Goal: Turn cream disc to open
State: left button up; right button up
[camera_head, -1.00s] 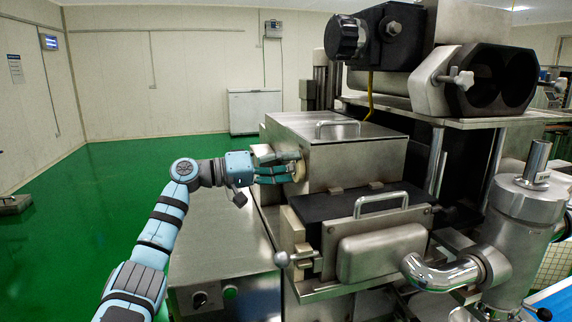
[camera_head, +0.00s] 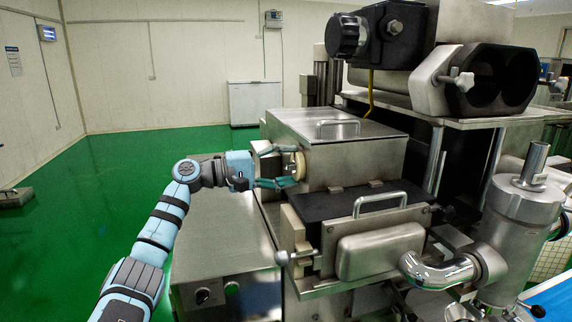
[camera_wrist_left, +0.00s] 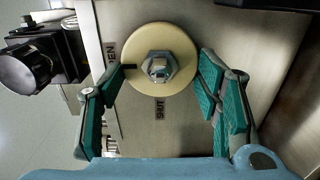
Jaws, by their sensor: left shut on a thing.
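The cream disc (camera_wrist_left: 150,38) has a metal hex nut at its centre and sits on the side of the steel housing. It also shows in the head view (camera_head: 300,166). A dark mark at the disc's left edge points toward the partly hidden label ending in "EN" (camera_wrist_left: 112,52). The "SHUT" label (camera_wrist_left: 159,108) is below the disc. My left gripper (camera_wrist_left: 163,72) is shut on the disc, one finger on each side of its rim. It also shows in the head view (camera_head: 290,167). My right gripper is not in view.
The steel housing (camera_head: 355,160) has a lid handle on top. A lower box with a bar handle (camera_head: 380,203) and a ball-ended lever (camera_head: 281,258) stands in front. A low steel cabinet (camera_head: 215,240) lies under my left arm.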

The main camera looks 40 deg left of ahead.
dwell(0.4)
pick_arm(q)
jog(key=o, duration=1.1)
jog(key=v, duration=0.7)
jog(key=shift+s+a, duration=0.15)
jog(key=shift+s, duration=0.1)
jog(key=shift+w, duration=0.15)
